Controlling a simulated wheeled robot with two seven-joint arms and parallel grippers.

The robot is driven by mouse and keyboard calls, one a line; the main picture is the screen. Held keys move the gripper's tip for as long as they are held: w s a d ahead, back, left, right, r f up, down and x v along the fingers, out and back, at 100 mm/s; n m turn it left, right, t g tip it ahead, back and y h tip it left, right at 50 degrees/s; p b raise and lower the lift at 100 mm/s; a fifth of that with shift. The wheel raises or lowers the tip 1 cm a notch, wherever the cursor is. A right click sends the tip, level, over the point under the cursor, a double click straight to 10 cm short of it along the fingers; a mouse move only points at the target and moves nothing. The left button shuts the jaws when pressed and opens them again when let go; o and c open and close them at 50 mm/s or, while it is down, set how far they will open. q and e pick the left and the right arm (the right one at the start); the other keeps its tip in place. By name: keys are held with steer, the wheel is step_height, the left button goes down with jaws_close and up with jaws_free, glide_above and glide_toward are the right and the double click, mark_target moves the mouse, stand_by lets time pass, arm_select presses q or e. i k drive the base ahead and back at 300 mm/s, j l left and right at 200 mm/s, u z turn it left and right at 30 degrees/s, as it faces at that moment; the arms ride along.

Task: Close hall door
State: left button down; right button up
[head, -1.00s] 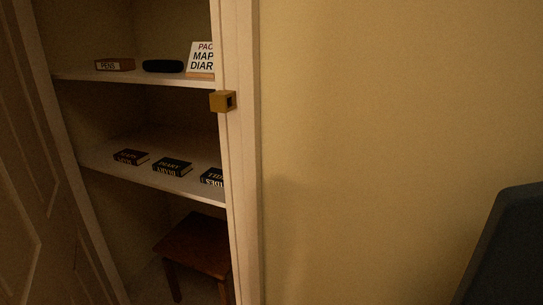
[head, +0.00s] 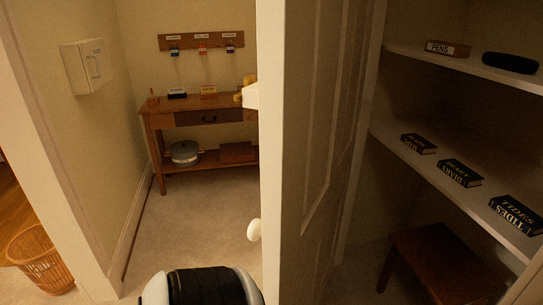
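A panelled door (head: 325,130) stands open in the middle of the head view, its pale free edge (head: 271,150) towards me. It stands beside an open shelved closet on the right; I cannot tell for certain that this is the hall door. A white rounded knob (head: 254,229) shows at the left of the edge, low down, and a pale block-like fitting (head: 251,96) higher up. Neither gripper is in view. A white and black rounded part, likely of my arm, shows at the bottom, apart from the knob in the picture.
The closet shelf (head: 400,150) holds dark books; a pens box (head: 447,48) and a dark case (head: 511,62) sit above, a wooden stool (head: 445,262) below. Left of the door are a wooden table (head: 155,121), a white wall box (head: 88,66), a wicker basket (head: 42,262) and clear floor.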

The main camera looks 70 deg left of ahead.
mark_target(312, 55)
steer(key=k+j+u, duration=0.2)
steer(key=j, duration=0.3)
steer(key=k+j+u, duration=0.1)
steer(key=j+u, duration=0.15)
steer(key=j, duration=0.3)
steer(key=k+j+u, duration=0.2)
steer(key=j, duration=1.05)
